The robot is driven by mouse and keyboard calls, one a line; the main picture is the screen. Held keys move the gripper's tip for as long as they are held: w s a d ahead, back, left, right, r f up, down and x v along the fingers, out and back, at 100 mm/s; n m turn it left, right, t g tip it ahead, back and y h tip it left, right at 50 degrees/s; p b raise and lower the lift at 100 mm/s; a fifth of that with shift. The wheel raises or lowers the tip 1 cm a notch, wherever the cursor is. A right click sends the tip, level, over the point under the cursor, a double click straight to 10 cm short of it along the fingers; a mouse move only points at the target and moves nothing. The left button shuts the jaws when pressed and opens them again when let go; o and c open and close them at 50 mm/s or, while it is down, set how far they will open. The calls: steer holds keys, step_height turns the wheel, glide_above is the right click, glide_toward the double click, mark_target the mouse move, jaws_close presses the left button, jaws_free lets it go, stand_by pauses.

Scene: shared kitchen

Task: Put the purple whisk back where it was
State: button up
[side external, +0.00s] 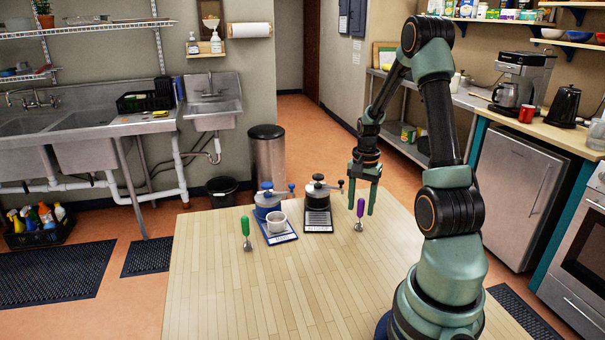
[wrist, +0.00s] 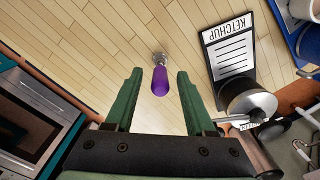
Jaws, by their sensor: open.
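The purple whisk (side external: 360,208) stands upright on the wooden table, purple handle up and metal end down. It also shows in the wrist view (wrist: 160,82), lined up between the fingers with a gap on each side. My gripper (side external: 361,211) is open and points down at the whisk; it also shows in the wrist view (wrist: 160,74). The fingers hold nothing. I cannot tell how far the handle top reaches between the fingertips.
A dark-lidded jar (side external: 317,199) stands left of the whisk by a KETCHUP card (wrist: 232,50). A blue-lidded jar (side external: 267,203), a white cup (side external: 277,221) on a blue-edged card and a green whisk (side external: 246,230) are further left. The table front (side external: 270,300) is clear.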

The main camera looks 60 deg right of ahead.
step_height(320, 180, up, 11)
steer(key=shift+r, duration=0.1)
steer(key=w+a+r+n+t, duration=0.1)
steer(key=w+a+r+n, duration=0.15)
steer(key=a, duration=0.35)
steer(key=w+a+r+n+t+h, duration=0.1)
steer(key=w+a+r+n, duration=0.1)
steer(key=a+n, duration=0.25)
steer(key=w+a+r+n+t, duration=0.1)
steer(key=w+a+r+n, duration=0.15)
steer(key=a, duration=0.45)
steer(key=s+a+n+t+y, duration=0.1)
steer(key=s+a+n+t, duration=0.1)
steer(key=a+n, duration=0.6)
steer(key=a, duration=0.5)
steer(key=shift+s+a+r+t, duration=0.15)
steer(key=shift+s+r+t, duration=0.15)
steer(key=shift+r, duration=0.1)
steer(key=shift+n, duration=0.25)
